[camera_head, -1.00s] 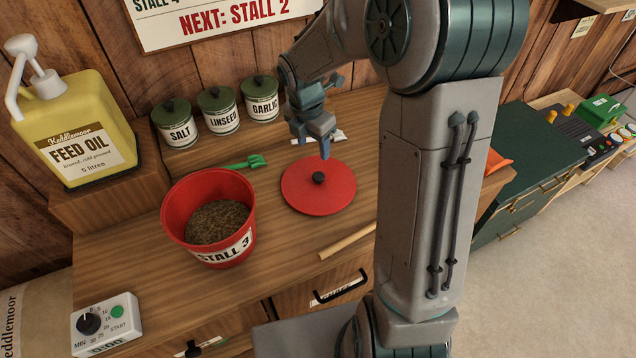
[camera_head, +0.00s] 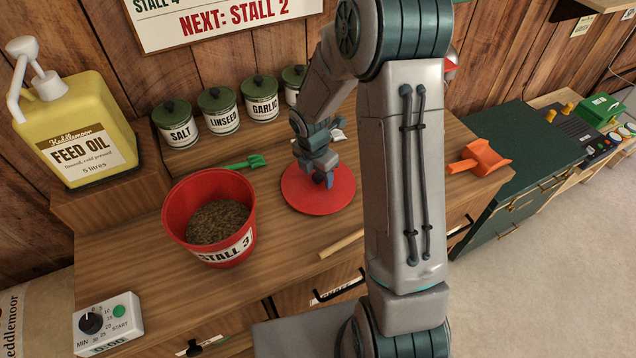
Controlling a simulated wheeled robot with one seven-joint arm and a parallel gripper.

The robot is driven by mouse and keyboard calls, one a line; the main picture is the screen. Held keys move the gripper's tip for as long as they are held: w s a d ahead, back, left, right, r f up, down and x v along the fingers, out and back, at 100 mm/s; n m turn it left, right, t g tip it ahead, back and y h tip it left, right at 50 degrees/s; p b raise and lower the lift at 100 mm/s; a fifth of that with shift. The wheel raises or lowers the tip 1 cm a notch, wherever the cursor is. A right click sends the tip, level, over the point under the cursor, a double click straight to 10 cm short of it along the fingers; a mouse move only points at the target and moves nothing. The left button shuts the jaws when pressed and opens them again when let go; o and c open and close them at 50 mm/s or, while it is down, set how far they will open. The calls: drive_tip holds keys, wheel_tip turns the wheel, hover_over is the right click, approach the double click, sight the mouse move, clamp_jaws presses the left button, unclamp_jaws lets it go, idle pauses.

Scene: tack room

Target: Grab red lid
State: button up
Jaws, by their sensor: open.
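The red lid (camera_head: 305,197) lies flat on the wooden counter, to the right of the red bucket (camera_head: 181,194) labelled STALL 3. The bucket is uncovered and holds brown feed. My gripper (camera_head: 322,178) points down over the middle of the lid, with its fingers at the lid's black knob. The jaws are open. The knob is mostly hidden behind the fingers, and I cannot tell whether they touch it.
A green scoop (camera_head: 246,162) lies behind the bucket. Several green-lidded canisters (camera_head: 221,110) stand along the wall. A wooden stick (camera_head: 341,243) lies in front of the lid. An orange scoop (camera_head: 480,157) lies at the counter's right end.

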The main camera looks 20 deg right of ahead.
drive_tip(key=c, duration=1.1)
drive_tip(key=shift+o, duration=0.2)
drive_tip(key=shift+r, duration=0.1)
